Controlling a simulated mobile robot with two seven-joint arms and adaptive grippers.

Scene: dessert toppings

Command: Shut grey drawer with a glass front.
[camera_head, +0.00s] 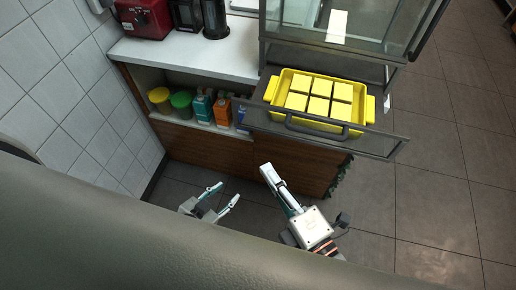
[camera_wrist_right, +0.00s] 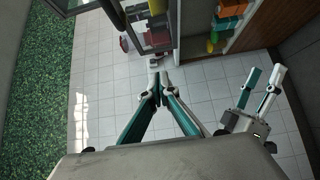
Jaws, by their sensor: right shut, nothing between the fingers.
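The grey drawer with a glass front (camera_head: 384,143) is pulled out from the cabinet below the glass case in the head view. Its dark handle (camera_head: 317,129) runs along the front. A yellow tray (camera_head: 367,108) with several yellow blocks sits in the drawer. My right gripper (camera_head: 266,169) is shut and empty, in front of and below the drawer front, apart from the handle; its closed fingertips also show in the right wrist view (camera_wrist_right: 160,77). My left gripper (camera_head: 228,193) is open and empty, low to the left; it also shows in the wrist view (camera_wrist_right: 266,80).
A glass case (camera_head: 345,52) stands above the drawer. A white counter (camera_head: 185,58) holds a red machine (camera_head: 143,18). Under it, an open shelf holds several bottles and tubs (camera_head: 181,101). The tiled floor (camera_head: 430,200) on the right is clear.

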